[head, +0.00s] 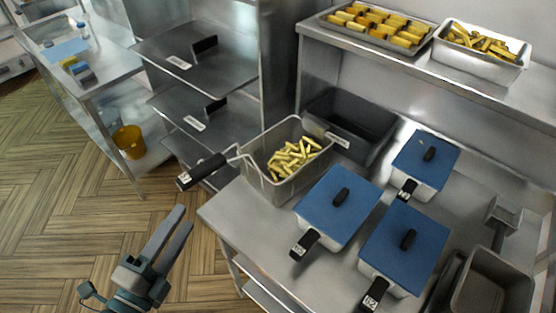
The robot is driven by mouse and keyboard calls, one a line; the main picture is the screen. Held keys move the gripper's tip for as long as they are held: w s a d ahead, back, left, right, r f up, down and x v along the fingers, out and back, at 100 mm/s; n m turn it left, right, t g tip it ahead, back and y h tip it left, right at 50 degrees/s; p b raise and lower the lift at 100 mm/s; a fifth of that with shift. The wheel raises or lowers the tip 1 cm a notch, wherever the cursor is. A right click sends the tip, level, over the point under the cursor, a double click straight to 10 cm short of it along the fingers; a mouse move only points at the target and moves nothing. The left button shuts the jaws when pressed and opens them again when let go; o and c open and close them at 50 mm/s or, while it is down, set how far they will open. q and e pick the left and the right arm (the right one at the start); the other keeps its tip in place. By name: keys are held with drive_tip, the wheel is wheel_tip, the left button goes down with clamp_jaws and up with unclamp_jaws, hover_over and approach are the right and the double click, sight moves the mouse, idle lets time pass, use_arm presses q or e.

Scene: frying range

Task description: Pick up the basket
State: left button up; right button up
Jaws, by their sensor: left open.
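The basket (262,187) is a grey metal fry basket holding several yellow fries (290,160). It sits at the left end of the steel counter. Its black handle (202,171) sticks out to the left past the counter edge. My left gripper (174,235) is below the handle in the picture, over the floor, with its two fingers pointing up and slightly right. The fingers are apart and empty, and they do not touch the handle. My right gripper is not in the view.
Blue-lidded containers (338,205) stand right of the basket, with a dark empty bin (352,125) behind it. A shelf (400,62) above holds trays of food. A rack (190,60) stands behind the handle.

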use_arm(q)
drive_tip(key=shift+w, duration=0.1)
drive_tip(key=b, duration=0.2)
approach(213, 172)
drive_tip(key=shift+b+x, duration=1.85)
drive_tip(key=shift+x, duration=1.15)
drive_tip(key=shift+w+d+b, duration=0.2)
drive_tip(key=shift+w+b, duration=0.1)
drive_tip(key=shift+w, duration=0.2)
